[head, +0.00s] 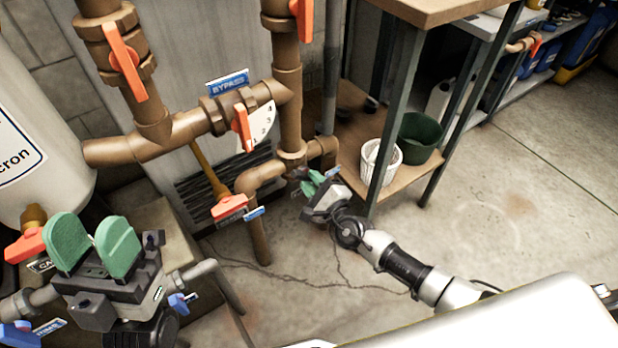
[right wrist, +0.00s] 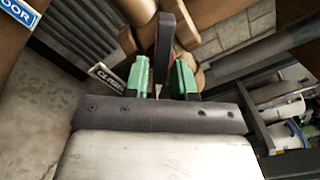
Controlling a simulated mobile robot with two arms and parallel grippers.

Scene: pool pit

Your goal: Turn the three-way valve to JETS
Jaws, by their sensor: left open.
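My right gripper (head: 319,183) is beside the lower brown pipes, right of the bent pipe. In the right wrist view its two green fingers (right wrist: 161,78) stand on either side of an upright dark bar (right wrist: 165,40), perhaps a valve handle. I cannot tell whether they touch it. A tag beginning "CL" (right wrist: 112,78) and a blue tag ending "OOR" (right wrist: 20,12) are near it. I cannot read a JETS tag, and the three-way valve's body is largely hidden. My left gripper (head: 95,245) is open and empty at the lower left, its green pads well apart.
Brown pipes carry orange handles, one by a blue BYPASS tag (head: 228,82) and a number dial (head: 259,127). Another orange handle (head: 230,206) sits lower. A white tank (head: 35,130) is at left. A shelf (head: 365,155) at right holds a white basket (head: 380,163) and green bucket (head: 418,138).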

